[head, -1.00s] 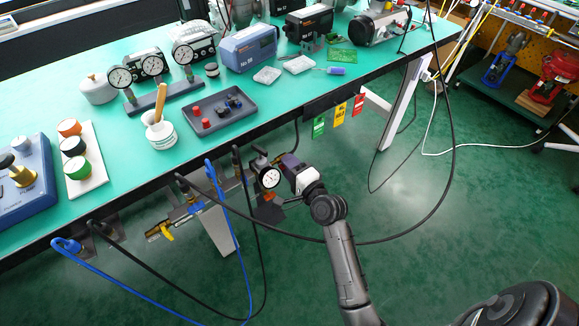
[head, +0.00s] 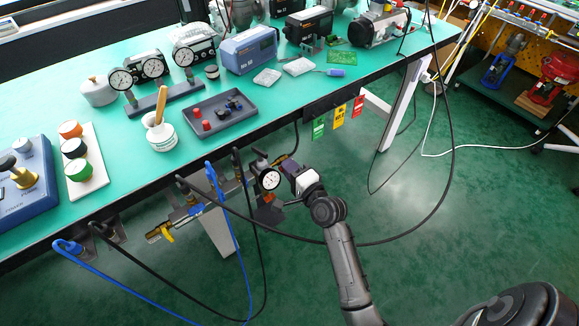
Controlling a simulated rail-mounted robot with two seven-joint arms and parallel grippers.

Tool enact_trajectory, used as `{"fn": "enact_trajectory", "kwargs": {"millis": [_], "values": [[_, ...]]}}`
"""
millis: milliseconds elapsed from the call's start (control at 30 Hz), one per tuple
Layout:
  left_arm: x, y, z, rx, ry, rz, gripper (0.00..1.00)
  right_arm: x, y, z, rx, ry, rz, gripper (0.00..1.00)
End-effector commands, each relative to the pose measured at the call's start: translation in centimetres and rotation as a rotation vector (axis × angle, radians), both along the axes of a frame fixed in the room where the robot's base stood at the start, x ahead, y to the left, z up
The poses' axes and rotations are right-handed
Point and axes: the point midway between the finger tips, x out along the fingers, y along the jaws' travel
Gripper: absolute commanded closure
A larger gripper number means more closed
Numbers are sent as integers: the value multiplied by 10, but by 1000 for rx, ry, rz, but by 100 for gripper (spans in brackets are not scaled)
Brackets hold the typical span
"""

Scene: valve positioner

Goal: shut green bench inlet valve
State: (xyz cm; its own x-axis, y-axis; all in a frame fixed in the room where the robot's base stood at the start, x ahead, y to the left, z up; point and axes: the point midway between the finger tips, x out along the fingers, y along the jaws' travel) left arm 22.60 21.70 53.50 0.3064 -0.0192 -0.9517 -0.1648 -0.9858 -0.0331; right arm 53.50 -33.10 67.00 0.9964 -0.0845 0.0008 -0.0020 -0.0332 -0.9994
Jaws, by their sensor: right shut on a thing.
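A brass fitting line with a small yellow valve lever (head: 167,234) hangs under the front edge of the green-topped bench. A round white pressure gauge (head: 270,179) sits further right on this line, with a small orange-red part (head: 268,196) just below it. My right gripper (head: 280,182) reaches in from the right at the gauge end, well away from the yellow lever. It is shut on a part beside the gauge; the fingertips and that part are small and partly hidden, so I cannot tell exactly which part. My left gripper is not in view.
Blue hoses (head: 227,212) and black hoses (head: 262,270) loop below the bench close to my right arm. Green, yellow and red tags (head: 339,116) hang from the bench edge. The bench top carries a grey tray (head: 222,120) and instruments. The floor at right is mostly clear.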

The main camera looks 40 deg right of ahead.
Motion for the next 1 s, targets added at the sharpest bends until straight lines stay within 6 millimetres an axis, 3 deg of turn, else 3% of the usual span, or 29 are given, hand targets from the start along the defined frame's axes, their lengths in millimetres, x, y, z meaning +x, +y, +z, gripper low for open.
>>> {"fn": "enact_trajectory", "kwargs": {"millis": [267,1000], "values": [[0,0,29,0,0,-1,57,0,0,4,-182,22,3,100],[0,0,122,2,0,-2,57,0,0,5,-881,79,3,100]]}}
